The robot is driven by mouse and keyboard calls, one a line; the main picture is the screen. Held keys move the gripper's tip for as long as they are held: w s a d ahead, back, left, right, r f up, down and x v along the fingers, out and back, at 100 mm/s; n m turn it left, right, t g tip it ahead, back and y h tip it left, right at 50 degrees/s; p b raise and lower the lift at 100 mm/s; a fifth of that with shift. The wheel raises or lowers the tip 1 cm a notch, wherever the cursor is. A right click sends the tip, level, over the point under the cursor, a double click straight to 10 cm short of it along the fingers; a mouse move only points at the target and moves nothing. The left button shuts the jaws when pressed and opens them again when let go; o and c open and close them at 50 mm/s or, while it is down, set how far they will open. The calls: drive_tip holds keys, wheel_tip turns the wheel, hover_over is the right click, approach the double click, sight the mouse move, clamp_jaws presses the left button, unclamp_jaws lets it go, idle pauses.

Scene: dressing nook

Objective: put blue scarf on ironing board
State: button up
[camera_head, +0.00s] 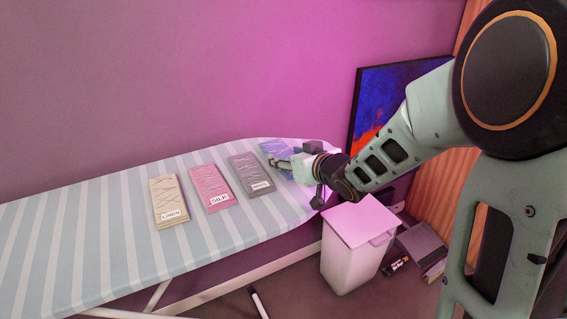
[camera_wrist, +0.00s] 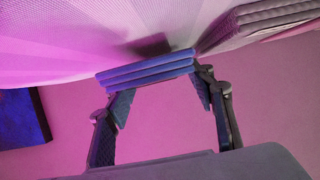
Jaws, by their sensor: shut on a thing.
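The ironing board (camera_head: 95,240) has pale blue and white stripes and stretches from the left to the middle of the head view. The blue scarf (camera_head: 273,147) is a folded, layered bundle at the board's far right end, partly hidden by my gripper (camera_head: 283,163). In the wrist view the blue scarf (camera_wrist: 150,72) spans between the two fingertips of my gripper (camera_wrist: 153,84), which is shut on it. A dark shadow falls on the board close to the scarf. I cannot tell whether the scarf touches the board.
A beige bundle labelled LINEN (camera_head: 169,201), a pink one labelled SILK (camera_head: 211,188) and a grey one (camera_head: 251,174) lie in a row left of my gripper. A white lidded bin (camera_head: 355,245) stands below the board's right end. A dark picture (camera_head: 384,95) leans behind my arm.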

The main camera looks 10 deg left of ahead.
drive_tip(key=shift+a+f, duration=0.1)
drive_tip(key=shift+f, duration=0.65)
drive_tip(key=shift+f+b, duration=0.15)
drive_tip(key=shift+b, duration=0.2)
drive_tip(key=o, duration=1.1)
